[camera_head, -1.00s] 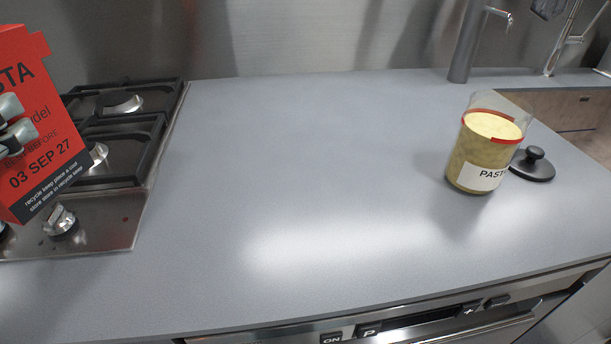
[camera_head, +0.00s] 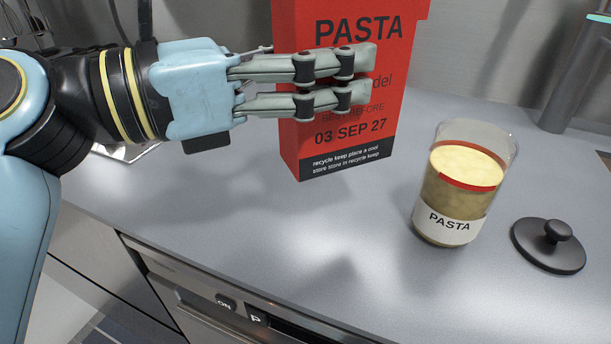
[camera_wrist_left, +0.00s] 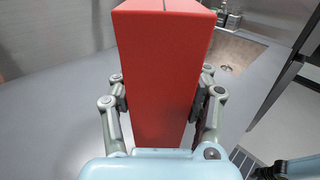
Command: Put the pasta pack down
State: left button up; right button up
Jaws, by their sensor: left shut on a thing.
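The red pasta pack (camera_head: 300,150) is a box with a dark bottom band, printed "PASTA" and "03 SEP 27". My left gripper (camera_head: 365,78) comes in from the left and is shut on it. The pack is upright and appears to be held above the grey worktop (camera_head: 220,235). In the left wrist view the red pack (camera_wrist_left: 165,70) stands between the two fingers (camera_wrist_left: 162,105). Its far lower end is hidden there. My right gripper is not in view.
A glass jar labelled PASTA (camera_head: 447,200), filled with pale yellow contents, stands right of the pack. A black round lid with a knob (camera_head: 548,247) lies beside it. The worktop in front of the pack is clear, down to the appliance front (camera_head: 200,300).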

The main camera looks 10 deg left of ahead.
pick_arm(q)
jog(key=shift+w+g, duration=0.1)
jog(key=shift+g, duration=0.2)
jog(key=shift+w+a+f+b, duration=0.3)
jog(key=shift+w+a+f, duration=0.7)
jog(key=shift+w+f, duration=0.65)
jog(key=shift+w+a+f+b, duration=0.35)
jog(key=shift+w+a+f, duration=0.65)
jog(key=shift+w+f, duration=0.65)
jog(key=shift+w+a+f+b, duration=0.3)
jog(key=shift+w+a+f, duration=0.85)
jog(key=shift+f, duration=0.85)
jog(key=shift+w+d+f, duration=0.1)
jog(key=shift+w+d, duration=0.05)
jog(key=o, duration=1.5)
